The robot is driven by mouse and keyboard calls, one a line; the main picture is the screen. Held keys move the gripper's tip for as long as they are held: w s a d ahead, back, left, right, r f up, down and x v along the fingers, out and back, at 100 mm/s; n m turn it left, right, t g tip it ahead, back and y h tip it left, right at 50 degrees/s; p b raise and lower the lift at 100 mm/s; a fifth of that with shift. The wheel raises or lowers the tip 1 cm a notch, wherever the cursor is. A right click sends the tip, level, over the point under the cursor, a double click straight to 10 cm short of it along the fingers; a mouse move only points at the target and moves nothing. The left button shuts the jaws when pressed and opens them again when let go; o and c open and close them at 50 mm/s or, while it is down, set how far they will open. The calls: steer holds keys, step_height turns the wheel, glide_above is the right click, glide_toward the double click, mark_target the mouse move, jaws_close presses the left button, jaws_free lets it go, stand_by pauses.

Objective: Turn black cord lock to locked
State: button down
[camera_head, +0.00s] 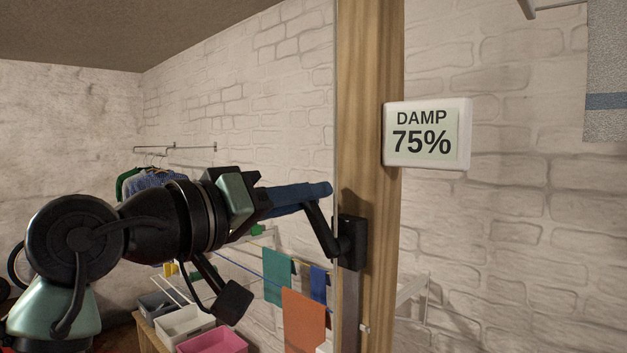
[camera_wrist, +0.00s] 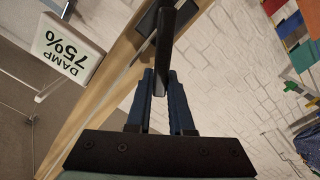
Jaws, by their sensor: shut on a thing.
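The black cord lock (camera_head: 351,243) is fixed to the wooden post (camera_head: 369,100), with a lever arm (camera_head: 322,232) slanting up and left from it to my gripper. My gripper (camera_head: 318,190) has blue fingers, and they are shut on the lever's end. In the wrist view the black lever (camera_wrist: 165,50) runs between the two blue fingertips of my gripper (camera_wrist: 160,84). The fingers hide part of the lever in the head view.
A white display reading DAMP 75% (camera_head: 427,134) is mounted by the post, above and right of the lock. Hanging cloths (camera_head: 303,318) and bins (camera_head: 212,341) are lower down behind my arm. A brick wall stands behind.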

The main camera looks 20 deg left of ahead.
steer(key=shift+w+a+f+n+p, duration=0.15)
steer(key=shift+a+f+n+p, duration=0.25)
steer(key=shift+f+n+p, duration=1)
steer(key=shift+w+a+f+n+p, duration=0.15)
steer(key=shift+a+f+n+p, duration=0.35)
steer(key=shift+n, duration=1.7)
steer(key=shift+w+a+f+n+p, duration=0.25)
steer(key=shift+f+n+p, duration=0.4)
steer(key=shift+n+p, duration=0.8)
steer(key=shift+f+n+b, duration=0.15)
steer(key=shift+n+b, duration=0.15)
steer(key=shift+n, duration=0.15)
steer(key=c, duration=0.8)
jaws_free()
steer(key=shift+s+a, duration=0.1)
steer(key=b+v, duration=0.5)
steer(key=v, duration=0.7)
steer(key=shift+s, duration=0.4)
